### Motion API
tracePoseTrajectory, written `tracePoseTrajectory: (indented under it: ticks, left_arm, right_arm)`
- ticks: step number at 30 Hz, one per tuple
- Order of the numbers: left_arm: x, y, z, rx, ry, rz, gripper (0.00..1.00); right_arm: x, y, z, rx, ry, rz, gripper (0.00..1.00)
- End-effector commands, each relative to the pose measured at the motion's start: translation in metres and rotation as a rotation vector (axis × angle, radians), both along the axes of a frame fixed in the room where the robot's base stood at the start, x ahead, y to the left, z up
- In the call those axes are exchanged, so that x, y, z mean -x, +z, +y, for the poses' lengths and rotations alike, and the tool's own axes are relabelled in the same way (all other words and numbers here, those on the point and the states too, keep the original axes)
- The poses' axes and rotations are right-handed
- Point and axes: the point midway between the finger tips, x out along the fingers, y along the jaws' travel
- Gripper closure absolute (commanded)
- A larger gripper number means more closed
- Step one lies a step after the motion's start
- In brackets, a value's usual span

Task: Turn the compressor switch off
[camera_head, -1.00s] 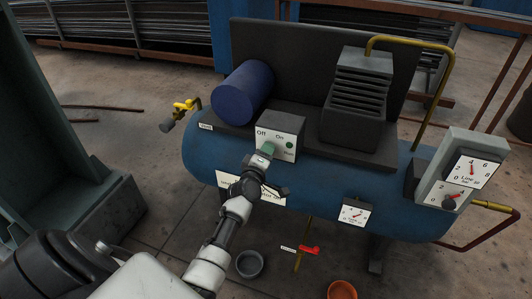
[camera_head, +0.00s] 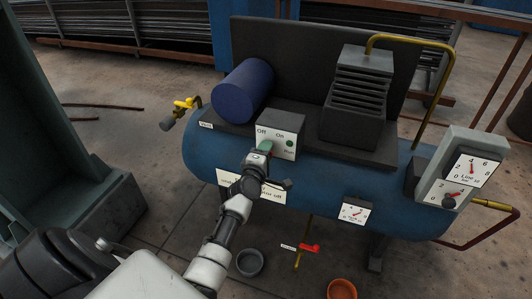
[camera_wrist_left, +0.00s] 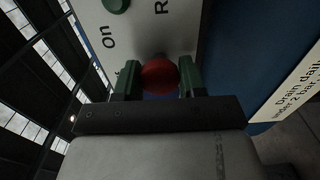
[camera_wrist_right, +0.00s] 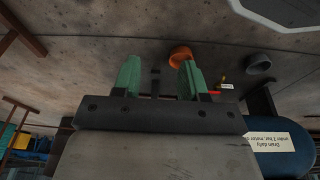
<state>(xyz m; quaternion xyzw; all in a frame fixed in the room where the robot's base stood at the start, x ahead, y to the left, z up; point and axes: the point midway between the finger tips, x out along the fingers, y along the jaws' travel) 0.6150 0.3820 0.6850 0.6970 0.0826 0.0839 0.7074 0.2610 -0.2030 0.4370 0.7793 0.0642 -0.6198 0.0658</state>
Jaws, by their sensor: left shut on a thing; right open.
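The compressor's switch box (camera_head: 287,126) sits on top of the blue tank, with "Off" on the left and "On" on the right of its white face. My left gripper (camera_head: 267,149) is at the lower left of this face. In the left wrist view, the red round knob of the switch (camera_wrist_left: 158,76) is between the green fingers of the left gripper (camera_wrist_left: 158,80), which are shut on it. The fingers partly hide the "Off" label. I cannot tell which label the knob points to. My right gripper (camera_wrist_right: 158,78) is open and empty, away from the switch.
The green "Run" lamp (camera_head: 290,143) is on the box face. A blue motor (camera_head: 242,90) and a finned block (camera_head: 355,95) stand on the tank (camera_head: 320,180). A red drain lever (camera_head: 309,248), a grey bowl (camera_head: 250,263) and an orange bowl (camera_head: 341,289) are below.

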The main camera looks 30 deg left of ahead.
Motion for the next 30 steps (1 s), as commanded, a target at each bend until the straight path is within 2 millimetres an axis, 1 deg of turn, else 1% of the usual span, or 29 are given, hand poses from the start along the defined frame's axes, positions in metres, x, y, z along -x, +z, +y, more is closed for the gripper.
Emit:
tracePoseTrajectory:
  ticks: [3, 4, 6, 8, 16, 19, 22, 24, 30]
  left_arm:
    - [0.000, -0.001, 0.000, 0.002, 0.000, 0.001, 0.83]
    - [0.000, -0.001, 0.000, 0.002, 0.001, 0.001, 0.55]
    - [0.000, -0.001, 0.000, 0.002, 0.000, 0.001, 0.44]
    - [0.000, -0.001, 0.000, 0.001, 0.000, 0.001, 0.36]
    - [0.001, 0.000, 0.000, 0.000, 0.000, 0.001, 0.36]
    - [0.007, 0.000, -0.002, 0.000, 0.000, 0.001, 0.36]
    - [0.022, 0.000, -0.006, 0.000, 0.000, 0.002, 0.36]
    - [0.036, 0.000, -0.009, 0.001, 0.000, 0.004, 0.36]
    - [0.076, -0.001, -0.018, 0.002, 0.000, 0.004, 0.36]
  right_arm:
    - [0.000, 0.000, 0.000, 0.000, 0.000, 0.000, 0.57]
    - [0.000, 0.000, 0.000, 0.000, 0.000, 0.000, 0.57]
    - [0.000, 0.000, 0.000, 0.000, 0.000, 0.000, 0.57]
    - [0.000, 0.000, 0.000, 0.000, 0.000, 0.000, 0.57]
    - [0.000, 0.000, 0.000, 0.000, -0.001, 0.000, 0.57]
    - [0.000, 0.002, 0.000, -0.001, -0.001, -0.004, 0.57]
    - [0.007, -0.015, -0.001, 0.002, 0.000, 0.014, 0.57]
    - [0.011, -0.023, -0.002, 0.002, 0.001, 0.019, 0.57]
    - [0.019, -0.040, -0.003, 0.003, 0.004, 0.027, 0.57]
